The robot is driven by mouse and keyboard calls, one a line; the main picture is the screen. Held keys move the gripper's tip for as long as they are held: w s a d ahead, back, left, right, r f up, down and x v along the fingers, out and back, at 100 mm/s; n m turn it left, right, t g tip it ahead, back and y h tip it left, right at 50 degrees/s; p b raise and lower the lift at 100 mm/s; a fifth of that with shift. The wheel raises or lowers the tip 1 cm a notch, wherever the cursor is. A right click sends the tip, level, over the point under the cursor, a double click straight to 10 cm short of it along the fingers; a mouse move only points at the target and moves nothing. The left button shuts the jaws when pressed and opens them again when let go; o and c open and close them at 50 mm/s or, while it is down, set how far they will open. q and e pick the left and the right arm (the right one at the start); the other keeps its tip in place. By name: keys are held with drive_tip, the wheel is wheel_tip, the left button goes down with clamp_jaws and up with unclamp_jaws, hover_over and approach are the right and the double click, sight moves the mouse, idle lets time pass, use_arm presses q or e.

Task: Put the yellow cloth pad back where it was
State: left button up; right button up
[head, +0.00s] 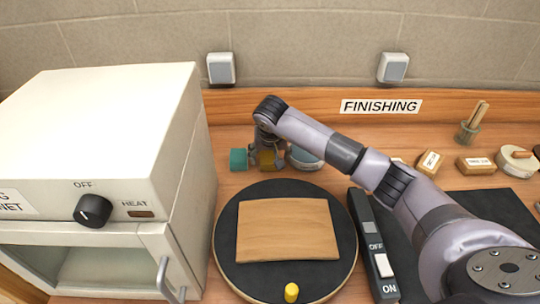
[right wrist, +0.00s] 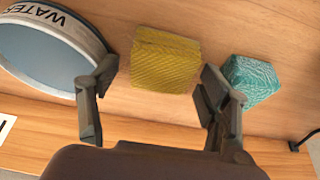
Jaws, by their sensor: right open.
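The yellow cloth pad (right wrist: 165,60) lies on the wooden bench at the back, between a water bowl and a teal block. In the head view only a small part of the yellow pad (head: 266,160) shows below my right gripper (head: 268,148). In the right wrist view my right gripper (right wrist: 163,105) is open, with one finger on each side of the pad's near end. I see no contact between the fingers and the pad. My left gripper is not in view.
The water bowl (right wrist: 50,50) is close to one finger, and the teal block (right wrist: 250,80) is close to the other. A round black turntable (head: 232,265) carries a bent wooden sheet (head: 288,230). A white heating cabinet (head: 110,130) stands left; a switch strip (head: 375,245) lies right.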

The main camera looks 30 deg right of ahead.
drive_tip(key=b+v, duration=0.2)
drive_tip(key=v, duration=1)
drive_tip(key=shift+b, duration=0.4)
